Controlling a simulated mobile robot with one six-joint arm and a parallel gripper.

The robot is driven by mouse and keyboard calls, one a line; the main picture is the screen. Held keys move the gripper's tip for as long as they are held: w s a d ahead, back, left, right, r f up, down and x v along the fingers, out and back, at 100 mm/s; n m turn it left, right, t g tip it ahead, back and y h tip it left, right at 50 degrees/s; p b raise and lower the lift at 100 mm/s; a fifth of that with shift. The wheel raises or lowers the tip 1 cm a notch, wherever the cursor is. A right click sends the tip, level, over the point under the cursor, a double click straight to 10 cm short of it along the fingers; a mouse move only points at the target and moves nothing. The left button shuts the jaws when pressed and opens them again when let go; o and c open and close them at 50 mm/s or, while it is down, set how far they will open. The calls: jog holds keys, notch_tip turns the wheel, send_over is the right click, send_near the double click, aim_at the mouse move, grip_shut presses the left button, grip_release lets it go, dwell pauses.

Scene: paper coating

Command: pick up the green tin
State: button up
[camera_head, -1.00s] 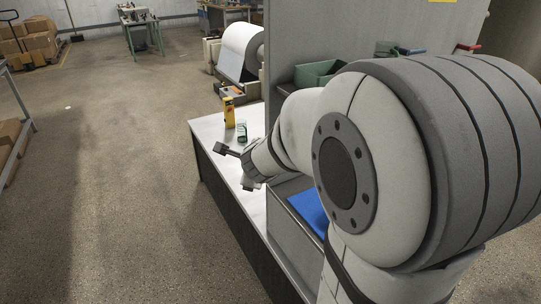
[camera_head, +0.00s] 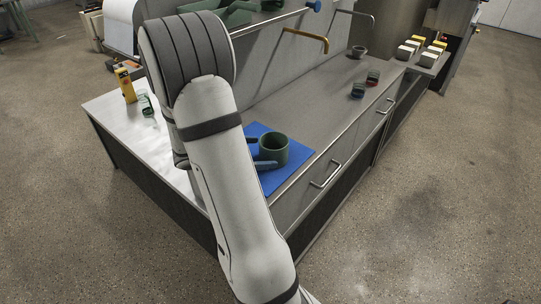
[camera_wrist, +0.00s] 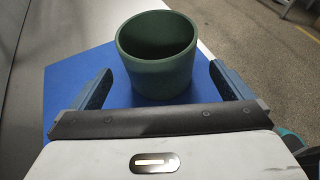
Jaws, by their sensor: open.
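The green tin (camera_head: 273,149) is an open-topped, dark green cylinder standing upright on a blue mat (camera_head: 268,184). It also shows in the wrist view (camera_wrist: 158,65), empty as far as I can see inside. My gripper (camera_wrist: 160,78) is open, with one finger to the left and one to the right of the tin's near side. The fingertips appear close to the tin's wall, and gaps show on both sides in the wrist view. In the head view my arm hides part of the mat and most of the gripper.
The mat lies on a grey counter (camera_head: 330,110) with handled drawers in front. A yellow box (camera_head: 125,86) and a small green-and-white container (camera_head: 146,105) stand on the white table section. Two small dark blocks (camera_head: 365,82) and a small cup (camera_head: 358,52) stand farther back on the counter.

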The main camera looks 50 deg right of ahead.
jog(key=x, duration=0.5)
jog(key=shift+f, duration=0.35)
jog(key=c, duration=1.1)
